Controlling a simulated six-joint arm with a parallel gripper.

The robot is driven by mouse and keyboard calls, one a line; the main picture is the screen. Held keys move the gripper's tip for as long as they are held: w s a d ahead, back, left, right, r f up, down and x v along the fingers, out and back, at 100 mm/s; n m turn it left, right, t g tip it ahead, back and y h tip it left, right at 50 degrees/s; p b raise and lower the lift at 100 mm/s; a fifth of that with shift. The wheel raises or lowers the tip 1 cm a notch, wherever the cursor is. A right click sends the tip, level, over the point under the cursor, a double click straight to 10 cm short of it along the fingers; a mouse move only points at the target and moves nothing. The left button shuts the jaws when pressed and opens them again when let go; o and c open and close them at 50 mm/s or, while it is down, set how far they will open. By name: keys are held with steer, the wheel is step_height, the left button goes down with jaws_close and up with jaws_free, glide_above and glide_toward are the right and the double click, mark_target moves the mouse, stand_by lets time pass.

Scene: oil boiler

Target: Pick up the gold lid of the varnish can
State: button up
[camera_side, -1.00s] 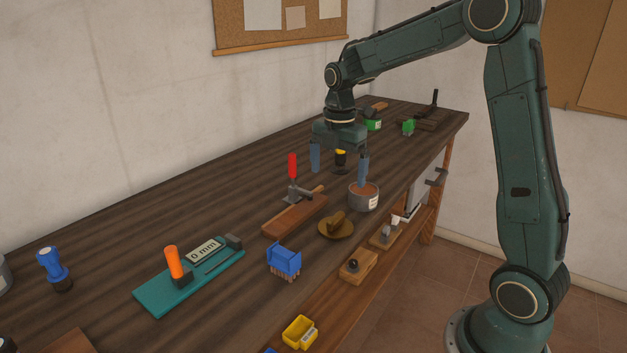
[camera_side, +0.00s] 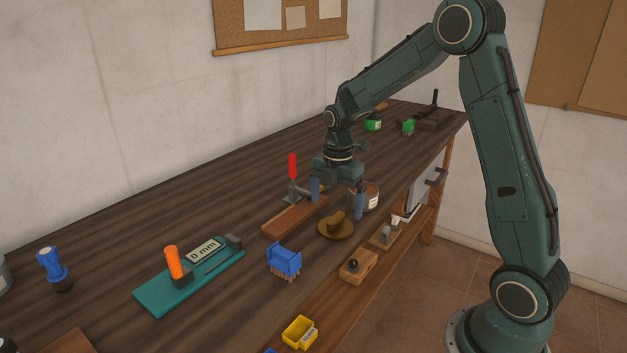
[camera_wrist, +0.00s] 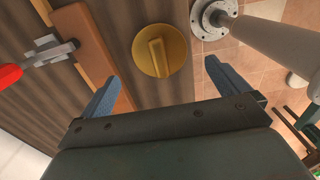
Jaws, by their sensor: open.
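The gold lid (camera_side: 335,229) is a round disc with a raised bar handle, lying flat on the dark bench near its front edge. It also shows in the wrist view (camera_wrist: 172,57), at the upper middle, ahead of the fingertips.
A red-handled clamp on a wooden board (camera_side: 292,217) stands close left of my gripper. A blue brush-like block (camera_side: 284,260) and a teal gauge plate (camera_side: 190,281) lie farther left.

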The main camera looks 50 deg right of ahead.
mark_target(336, 216)
steer(key=shift+f, duration=0.2)
steer(key=shift+d+f, duration=0.1)
steer(key=shift+f, duration=2.45)
steer(key=c, duration=0.9)
